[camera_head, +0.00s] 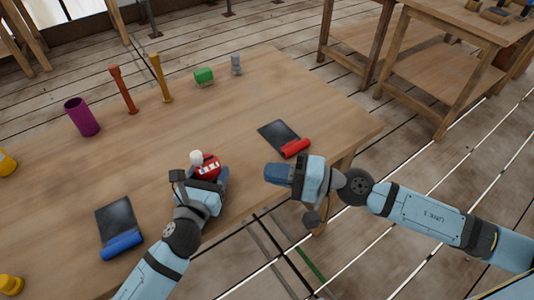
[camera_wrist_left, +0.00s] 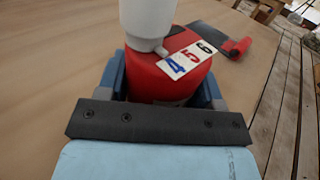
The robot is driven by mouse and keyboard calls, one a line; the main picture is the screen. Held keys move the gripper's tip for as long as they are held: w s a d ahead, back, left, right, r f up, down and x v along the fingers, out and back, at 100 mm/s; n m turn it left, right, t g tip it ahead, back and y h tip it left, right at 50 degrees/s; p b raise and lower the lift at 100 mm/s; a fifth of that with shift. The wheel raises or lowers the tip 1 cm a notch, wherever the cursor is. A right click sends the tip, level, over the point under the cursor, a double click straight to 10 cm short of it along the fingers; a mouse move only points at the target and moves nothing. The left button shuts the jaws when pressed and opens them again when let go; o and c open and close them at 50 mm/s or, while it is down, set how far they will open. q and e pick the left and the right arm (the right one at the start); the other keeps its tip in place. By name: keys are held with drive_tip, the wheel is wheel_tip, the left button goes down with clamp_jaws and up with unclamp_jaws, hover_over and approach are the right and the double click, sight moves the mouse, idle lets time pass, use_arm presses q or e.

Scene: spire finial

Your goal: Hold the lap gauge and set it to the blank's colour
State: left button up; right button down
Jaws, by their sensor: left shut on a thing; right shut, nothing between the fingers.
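The lap gauge, as I take it, is a red body (camera_head: 208,168) with a white knob (camera_head: 196,157) on top. It also shows in the left wrist view (camera_wrist_left: 160,82), where a white plate (camera_wrist_left: 188,58) carries a blue 4, a red 5 and a black 6. A small white nub under the knob points toward the plate, near the 4. My left gripper (camera_head: 207,181) is shut on the red body, low over the table. I cannot tell which thing is the blank.
On the wooden table (camera_head: 160,145) stand a purple cup (camera_head: 82,117), an orange post (camera_head: 123,89), a yellow post (camera_head: 161,78), a green block (camera_head: 204,76) and a grey piece (camera_head: 236,64). Dark plates with a red roll (camera_head: 296,148) and a blue roll (camera_head: 122,246) lie in front.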

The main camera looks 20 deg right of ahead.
use_arm(q)
drive_tip(key=o, duration=1.1)
